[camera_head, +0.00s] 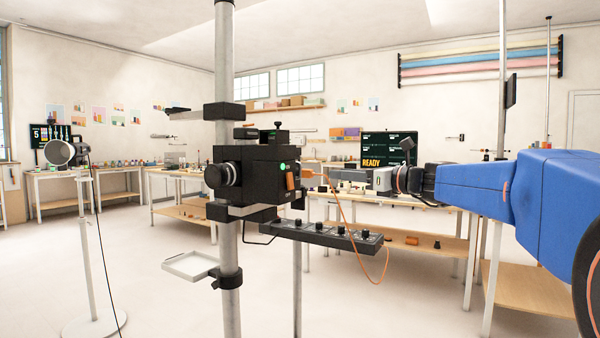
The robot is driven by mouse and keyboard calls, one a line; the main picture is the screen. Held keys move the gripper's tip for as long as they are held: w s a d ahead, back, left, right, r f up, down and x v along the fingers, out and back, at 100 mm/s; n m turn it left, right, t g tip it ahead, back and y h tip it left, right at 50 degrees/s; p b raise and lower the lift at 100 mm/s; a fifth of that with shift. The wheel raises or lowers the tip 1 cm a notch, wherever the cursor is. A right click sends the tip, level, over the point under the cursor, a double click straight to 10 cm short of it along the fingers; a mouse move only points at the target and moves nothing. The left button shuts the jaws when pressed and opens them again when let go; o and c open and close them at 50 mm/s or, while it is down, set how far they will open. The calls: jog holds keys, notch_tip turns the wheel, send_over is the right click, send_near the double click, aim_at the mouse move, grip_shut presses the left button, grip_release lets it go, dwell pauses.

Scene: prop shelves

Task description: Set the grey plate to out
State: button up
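A black boxy camera (262,170) is mounted on a grey upright pole, with its lens facing left and a green light on its side. A flat light-grey plate (245,211) shows under the camera body, between black clamp parts. I cannot tell for sure that this is the task's grey plate. My gripper (372,181) is at the end of the blue arm, right of the camera and apart from it. Its fingers are small and blend with the bench behind, so I cannot tell whether they are open.
An orange plug (307,172) with a hanging cable sits at the camera's right side. A black knob bar (322,236) juts out below. A small white tray (190,265) is clamped to the pole. A lamp stand (66,152) stands left. Benches line the back; open floor lies between.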

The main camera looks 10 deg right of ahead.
aim_at(300, 174)
jog(key=x, duration=1.6)
jog(key=shift+w+a, duration=0.15)
grip_shut()
